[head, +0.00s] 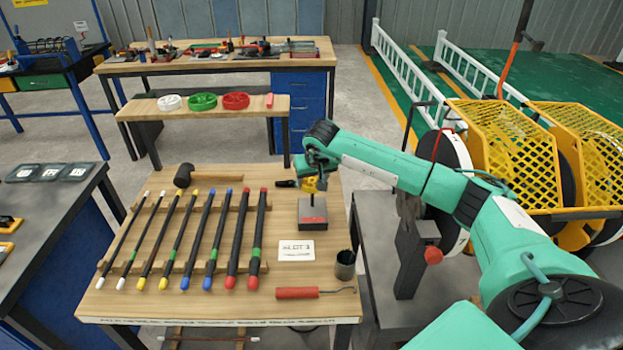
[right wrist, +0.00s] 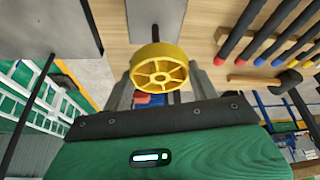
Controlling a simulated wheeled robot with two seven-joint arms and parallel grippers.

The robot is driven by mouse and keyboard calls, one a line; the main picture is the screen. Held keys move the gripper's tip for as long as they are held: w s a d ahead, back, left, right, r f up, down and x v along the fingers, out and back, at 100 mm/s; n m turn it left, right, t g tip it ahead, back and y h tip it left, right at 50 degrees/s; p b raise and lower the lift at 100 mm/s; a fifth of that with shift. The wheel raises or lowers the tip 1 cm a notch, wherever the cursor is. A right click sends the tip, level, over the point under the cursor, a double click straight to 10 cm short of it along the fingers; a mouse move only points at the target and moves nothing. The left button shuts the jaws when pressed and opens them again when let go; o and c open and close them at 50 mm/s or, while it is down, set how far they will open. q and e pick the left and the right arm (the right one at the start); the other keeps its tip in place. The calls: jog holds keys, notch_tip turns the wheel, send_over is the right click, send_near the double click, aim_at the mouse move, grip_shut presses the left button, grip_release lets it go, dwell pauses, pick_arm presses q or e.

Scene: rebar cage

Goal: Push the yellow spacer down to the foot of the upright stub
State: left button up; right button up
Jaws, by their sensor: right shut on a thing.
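The yellow spacer (head: 309,185) is a spoked wheel, seen face-on in the right wrist view (right wrist: 159,70). My right gripper (head: 318,178) is shut on it, a finger on either side. The dark upright stub (head: 312,200) stands on a grey block (head: 312,213); it also shows in the right wrist view (right wrist: 154,41), running from the block's plate (right wrist: 156,15) toward the spacer. The spacer is at the stub's upper end, clear of the block. I cannot tell whether the stub is inside its hub. My left gripper is out of view.
Several dark bars with coloured ends (head: 208,240) lie on wooden racks left of the block. A hammer (head: 190,177), a white card (head: 295,250), a dark cup (head: 345,264) and a red-handled hook tool (head: 298,293) are on the same table.

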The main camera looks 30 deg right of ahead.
jog(key=shift+a+r, duration=0.15)
jog(key=shift+r, duration=0.45)
jog(key=shift+d, duration=0.2)
jog(key=shift+d, duration=0.2)
dwell(0.5)
jog(key=shift+r+b, duration=0.2)
jog(key=shift+b, duration=0.3)
dwell(0.6)
jog(key=shift+f, duration=0.2)
